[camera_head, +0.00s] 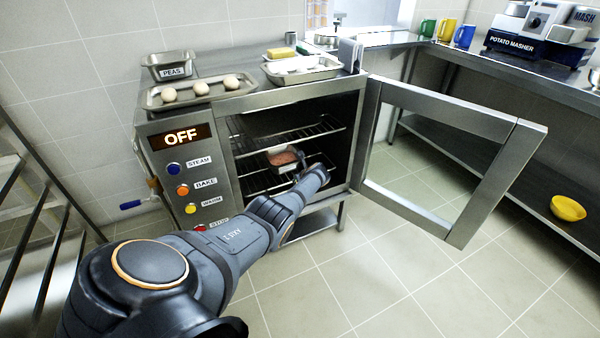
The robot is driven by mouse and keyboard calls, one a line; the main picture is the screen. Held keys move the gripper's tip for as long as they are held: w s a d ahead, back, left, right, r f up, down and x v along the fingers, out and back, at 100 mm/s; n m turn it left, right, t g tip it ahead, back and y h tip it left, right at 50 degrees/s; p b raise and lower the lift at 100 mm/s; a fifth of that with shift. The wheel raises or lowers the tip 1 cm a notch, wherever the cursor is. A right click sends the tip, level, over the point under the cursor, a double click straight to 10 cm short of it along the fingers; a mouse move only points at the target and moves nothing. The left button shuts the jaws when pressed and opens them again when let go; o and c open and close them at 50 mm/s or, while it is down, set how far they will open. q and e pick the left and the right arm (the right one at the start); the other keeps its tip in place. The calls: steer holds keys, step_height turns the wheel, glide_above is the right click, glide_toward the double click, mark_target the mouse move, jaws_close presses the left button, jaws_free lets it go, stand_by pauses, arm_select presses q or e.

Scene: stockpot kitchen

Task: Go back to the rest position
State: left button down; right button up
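My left arm comes in from the lower left and reaches into the open oven (222,130). My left gripper (294,165) is inside, at the lower wire rack (255,183), beside a reddish-brown piece of food that looks like meat (283,155). The gripper is small and partly hidden by its own wrist, so I cannot tell whether its fingers hold anything. The oven display (180,137) reads OFF. My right gripper is not in view.
The oven door (440,115) stands wide open to the right. On the oven top are a PEAS pan (170,66), a tray with three pale balls (200,90) and another metal tray (302,69). A yellow bowl (568,208) sits on the right lower shelf. Floor in front is clear.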

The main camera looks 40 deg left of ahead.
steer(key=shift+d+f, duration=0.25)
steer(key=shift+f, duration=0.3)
